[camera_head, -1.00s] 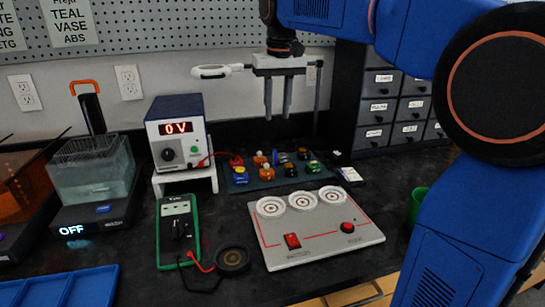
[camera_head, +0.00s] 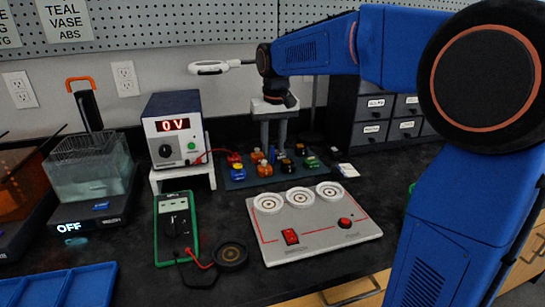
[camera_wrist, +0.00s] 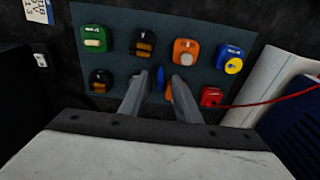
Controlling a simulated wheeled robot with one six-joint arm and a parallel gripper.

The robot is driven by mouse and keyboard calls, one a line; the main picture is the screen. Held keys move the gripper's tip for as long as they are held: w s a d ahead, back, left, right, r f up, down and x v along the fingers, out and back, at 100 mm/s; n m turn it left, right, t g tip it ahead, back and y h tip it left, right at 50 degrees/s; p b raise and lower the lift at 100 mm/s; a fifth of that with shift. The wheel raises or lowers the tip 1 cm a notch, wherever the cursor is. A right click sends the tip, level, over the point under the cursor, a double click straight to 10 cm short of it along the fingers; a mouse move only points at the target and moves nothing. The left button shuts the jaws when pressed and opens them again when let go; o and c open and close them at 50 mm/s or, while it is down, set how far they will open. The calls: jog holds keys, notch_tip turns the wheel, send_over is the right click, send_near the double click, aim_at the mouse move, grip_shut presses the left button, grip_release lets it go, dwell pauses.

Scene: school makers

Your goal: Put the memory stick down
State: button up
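My gripper (camera_head: 273,150) is lowered over the back row of parts on the dark mat, with its two fingers apart. In the wrist view its fingertips (camera_wrist: 160,78) stand on either side of a small blue piece (camera_wrist: 160,84), with narrow gaps visible. I cannot tell whether this piece is the memory stick, or whether it rests on the mat (camera_wrist: 205,20). No other piece can be clearly identified as the memory stick. A small pale piece (camera_wrist: 41,55) lies off the mat beside a printed card (camera_wrist: 38,11).
Several coloured parts crowd around the fingers, including a red one (camera_wrist: 211,97) with a wire. A power supply (camera_head: 174,130) reading 0 V stands left on a white stand. A grey panel (camera_head: 325,240) with three round pads lies in front. Drawers (camera_head: 375,128) stand behind right.

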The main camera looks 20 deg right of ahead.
aim_at(273, 147)
jog(key=shift+w+f, duration=0.15)
jog(key=shift+f, duration=0.85)
jog(key=shift+w+f, duration=0.15)
jog(key=shift+f, duration=0.8)
jog(key=shift+c, duration=0.3)
grip_shut()
jog(key=shift+r, duration=0.15)
